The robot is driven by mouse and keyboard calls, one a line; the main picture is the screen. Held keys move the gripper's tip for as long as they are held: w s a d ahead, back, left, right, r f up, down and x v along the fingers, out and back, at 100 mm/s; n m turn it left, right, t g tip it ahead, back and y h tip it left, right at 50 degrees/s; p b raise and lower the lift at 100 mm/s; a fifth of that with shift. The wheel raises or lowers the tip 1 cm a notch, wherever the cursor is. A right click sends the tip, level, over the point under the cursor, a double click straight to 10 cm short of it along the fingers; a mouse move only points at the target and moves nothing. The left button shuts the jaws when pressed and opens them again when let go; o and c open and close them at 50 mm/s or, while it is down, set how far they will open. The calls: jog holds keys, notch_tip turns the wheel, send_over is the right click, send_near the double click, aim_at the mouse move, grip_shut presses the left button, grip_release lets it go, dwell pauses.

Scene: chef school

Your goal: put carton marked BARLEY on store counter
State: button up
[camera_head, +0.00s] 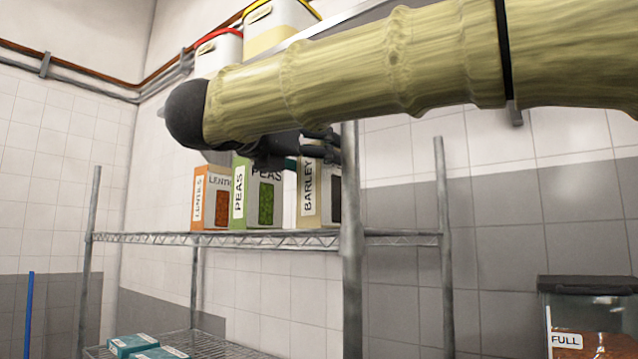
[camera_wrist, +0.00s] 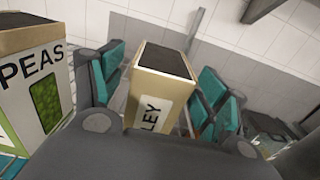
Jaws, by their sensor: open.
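The carton marked BARLEY (camera_head: 311,205) stands upright on the wire shelf (camera_head: 265,240), at the right end of a row of cartons. Its label is partly hidden in the wrist view (camera_wrist: 163,88), where only "LEY" reads. My gripper (camera_head: 300,152) is over the row, partly hidden by my arm in the head view. In the wrist view my gripper (camera_wrist: 163,66) is open, with a teal-padded finger on each side of the BARLEY carton. Whether the pads touch it, I cannot tell. I cannot identify the store counter in either view.
The PEAS carton (camera_head: 265,200) stands close left of BARLEY, and the LENTILS carton (camera_head: 212,203) is beyond it. A shelf post (camera_head: 351,270) rises in front, to the right. Teal boxes (camera_head: 133,344) lie on the lower shelf. A dark-lidded bin marked FULL (camera_head: 590,286) is at right.

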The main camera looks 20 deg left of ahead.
jog(key=p+x, duration=0.1)
jog(key=x, duration=0.2)
jog(key=shift+w+d+p, duration=0.15)
jog(key=shift+w+p, duration=0.25)
jog(key=shift+c, duration=0.5)
jog(key=c, duration=1.2)
